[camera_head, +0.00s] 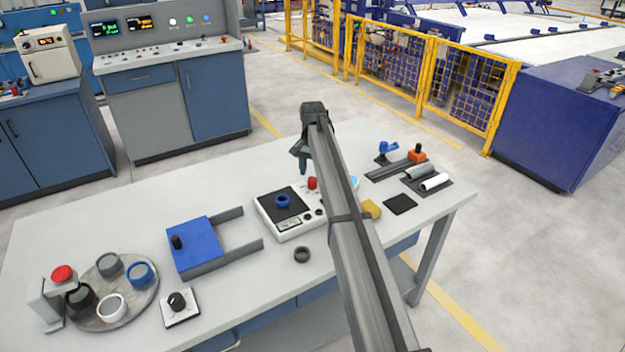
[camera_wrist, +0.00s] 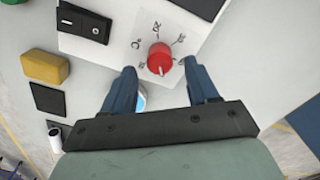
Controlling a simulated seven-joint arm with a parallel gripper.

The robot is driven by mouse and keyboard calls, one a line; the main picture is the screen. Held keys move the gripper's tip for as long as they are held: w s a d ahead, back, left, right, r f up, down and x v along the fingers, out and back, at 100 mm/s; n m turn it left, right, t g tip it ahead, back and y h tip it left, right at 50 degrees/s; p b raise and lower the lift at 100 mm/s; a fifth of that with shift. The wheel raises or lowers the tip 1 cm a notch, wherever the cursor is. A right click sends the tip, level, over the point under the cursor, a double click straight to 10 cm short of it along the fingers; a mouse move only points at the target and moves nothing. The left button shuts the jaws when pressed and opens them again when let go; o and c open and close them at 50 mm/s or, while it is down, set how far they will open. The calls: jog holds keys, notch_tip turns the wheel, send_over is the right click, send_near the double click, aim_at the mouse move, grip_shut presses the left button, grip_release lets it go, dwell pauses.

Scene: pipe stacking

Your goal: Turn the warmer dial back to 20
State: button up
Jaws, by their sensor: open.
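A red knob (camera_head: 312,183), which seems to be the same dial, shows near my gripper in the head view. My gripper (camera_head: 302,170) is over the table, fingers pointing down. In the wrist view my gripper (camera_wrist: 160,66) is open, with one finger on each side of the dial. Whether the fingers touch it cannot be told. My arm hides part of the table beyond the dial.
A white device with a black pad (camera_head: 298,198) and a blue ring (camera_head: 283,201) stands left of my arm. A yellow block (camera_wrist: 45,66) and black square (camera_wrist: 48,99) lie nearby. A blue fixture (camera_head: 195,240) and round tray (camera_head: 140,303) stand farther left.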

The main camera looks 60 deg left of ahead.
aim_at(313, 178)
jog(key=shift+f, duration=1.9)
jog(key=shift+c, duration=0.4)
jog(key=c, duration=1)
jog(key=shift+o, duration=0.2)
